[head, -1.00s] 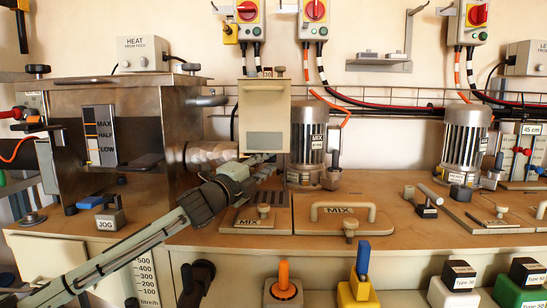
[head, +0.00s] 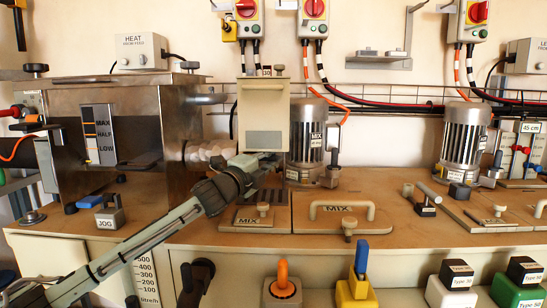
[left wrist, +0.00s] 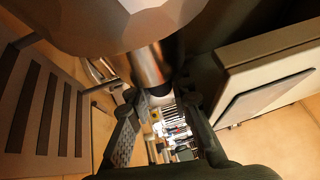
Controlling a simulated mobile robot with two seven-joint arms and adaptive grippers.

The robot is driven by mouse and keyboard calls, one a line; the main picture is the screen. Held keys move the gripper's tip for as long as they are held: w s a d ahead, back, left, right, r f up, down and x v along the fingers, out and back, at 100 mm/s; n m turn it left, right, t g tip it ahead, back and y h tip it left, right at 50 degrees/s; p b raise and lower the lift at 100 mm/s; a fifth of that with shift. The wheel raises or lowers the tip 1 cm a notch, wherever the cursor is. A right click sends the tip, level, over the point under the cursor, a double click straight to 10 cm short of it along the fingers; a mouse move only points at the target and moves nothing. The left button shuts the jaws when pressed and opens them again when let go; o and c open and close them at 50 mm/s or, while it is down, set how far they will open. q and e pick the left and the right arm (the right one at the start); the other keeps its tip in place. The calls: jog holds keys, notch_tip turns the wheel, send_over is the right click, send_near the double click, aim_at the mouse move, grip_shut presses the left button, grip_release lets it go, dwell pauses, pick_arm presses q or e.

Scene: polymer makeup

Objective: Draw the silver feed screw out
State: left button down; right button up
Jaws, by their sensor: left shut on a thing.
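My left gripper (head: 254,166) is at the screw's right end, under the cream box. In the left wrist view the gripper (left wrist: 162,108) has a shiny silver shaft (left wrist: 148,66) running down between its fingers, below a large pale faceted part. The gripper is shut on it; the exact contact is partly hidden by the fingers. My right gripper is not in view.
A slatted plate (left wrist: 42,115) lies to the left in the left wrist view and a pale box (left wrist: 268,80) to the right.

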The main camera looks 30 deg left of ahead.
pick_arm(q)
jog(key=shift+w+d+p, duration=0.35)
jog(key=shift+d+p, duration=0.05)
jog(key=shift+d, duration=0.1)
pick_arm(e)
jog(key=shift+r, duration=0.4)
